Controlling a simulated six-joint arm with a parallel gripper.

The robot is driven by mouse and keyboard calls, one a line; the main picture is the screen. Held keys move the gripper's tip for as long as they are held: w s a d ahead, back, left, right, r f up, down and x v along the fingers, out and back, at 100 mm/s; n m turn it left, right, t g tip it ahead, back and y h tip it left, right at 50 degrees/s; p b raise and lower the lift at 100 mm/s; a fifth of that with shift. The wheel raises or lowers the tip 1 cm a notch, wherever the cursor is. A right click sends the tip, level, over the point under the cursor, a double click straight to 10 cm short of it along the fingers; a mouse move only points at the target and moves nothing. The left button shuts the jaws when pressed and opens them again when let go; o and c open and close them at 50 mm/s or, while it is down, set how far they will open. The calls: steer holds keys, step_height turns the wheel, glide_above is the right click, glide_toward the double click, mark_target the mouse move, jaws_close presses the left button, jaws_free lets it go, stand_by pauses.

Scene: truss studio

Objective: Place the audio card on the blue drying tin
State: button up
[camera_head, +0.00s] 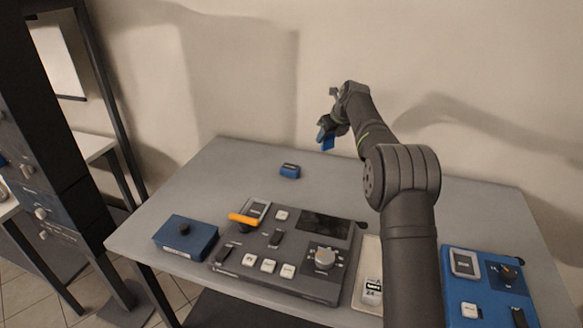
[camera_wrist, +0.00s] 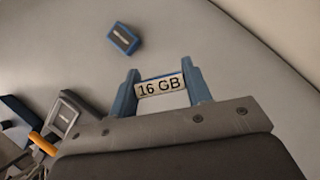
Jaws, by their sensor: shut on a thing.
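My gripper (camera_head: 326,138) is raised above the far edge of the table, with blue fingers. In the wrist view its fingers (camera_wrist: 161,82) are shut on a pale card marked "16 GB" (camera_wrist: 160,87), which looks like the audio card. In the head view the card cannot be made out.
A small blue block (camera_head: 290,170) lies alone on the grey table (camera_head: 225,165); it shows in the wrist view (camera_wrist: 123,39). A dark recorder panel (camera_head: 262,247) with an orange-handled part is right of the box. A cream tray (camera_head: 369,250) and a blue panel (camera_head: 487,290) stand farther right.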

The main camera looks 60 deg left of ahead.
steer(key=s+a+m, duration=0.1)
glide_above(290, 167)
step_height(290, 167, down, 6)
steer(key=shift+a+f, duration=0.15)
steer(key=shift+f, duration=2.05)
steer(key=o, duration=0.5)
steer(key=shift+f, duration=0.15)
steer(key=o, duration=0.5)
